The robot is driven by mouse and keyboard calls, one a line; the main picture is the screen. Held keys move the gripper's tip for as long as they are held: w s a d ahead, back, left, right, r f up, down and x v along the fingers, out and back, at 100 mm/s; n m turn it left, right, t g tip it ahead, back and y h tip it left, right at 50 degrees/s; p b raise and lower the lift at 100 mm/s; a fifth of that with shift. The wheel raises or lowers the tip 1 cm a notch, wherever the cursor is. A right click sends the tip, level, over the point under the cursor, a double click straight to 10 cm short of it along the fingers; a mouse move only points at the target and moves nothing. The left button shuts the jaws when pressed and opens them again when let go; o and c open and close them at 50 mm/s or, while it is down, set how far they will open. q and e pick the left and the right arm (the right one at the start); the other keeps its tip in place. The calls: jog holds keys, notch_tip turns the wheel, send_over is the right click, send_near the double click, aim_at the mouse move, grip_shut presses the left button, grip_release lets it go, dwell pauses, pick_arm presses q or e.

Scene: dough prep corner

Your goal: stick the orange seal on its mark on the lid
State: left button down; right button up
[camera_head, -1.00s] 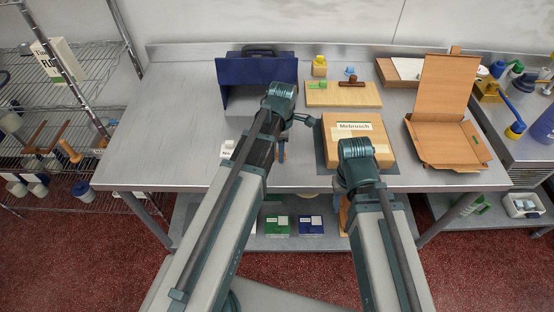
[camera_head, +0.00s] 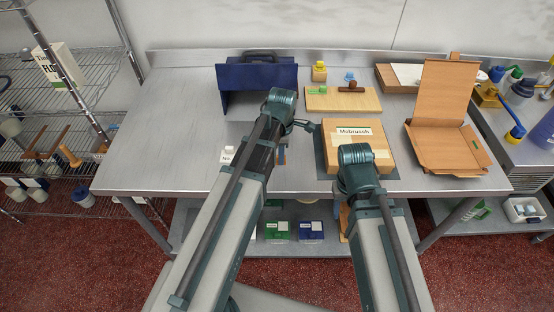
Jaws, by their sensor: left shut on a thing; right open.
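A closed cardboard box (camera_head: 386,158) with a white "Mebrusch" label and pale tape stands on a dark mat on the steel table, in front of my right arm. The mark on its lid cannot be made out. My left gripper (camera_head: 282,156) hangs beside and partly behind my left arm, left of the box. It is shut on a small orange-brown thing, which looks like the orange seal but is mostly hidden.
An open carton (camera_head: 450,155) stands right of the box. A blue holder (camera_head: 240,78) and a wooden board (camera_head: 365,102) with stamps are at the back. A small white labelled item (camera_head: 228,154) lies left of my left arm. The table's left part (camera_head: 160,130) is clear.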

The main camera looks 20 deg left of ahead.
pick_arm(q)
jog(key=shift+r, duration=0.15)
jog(key=shift+r+p, duration=0.75)
jog(key=shift+p, duration=0.15)
jog(key=shift+r, duration=0.1)
jog(key=c, duration=1.4)
grip_release()
grip_shut()
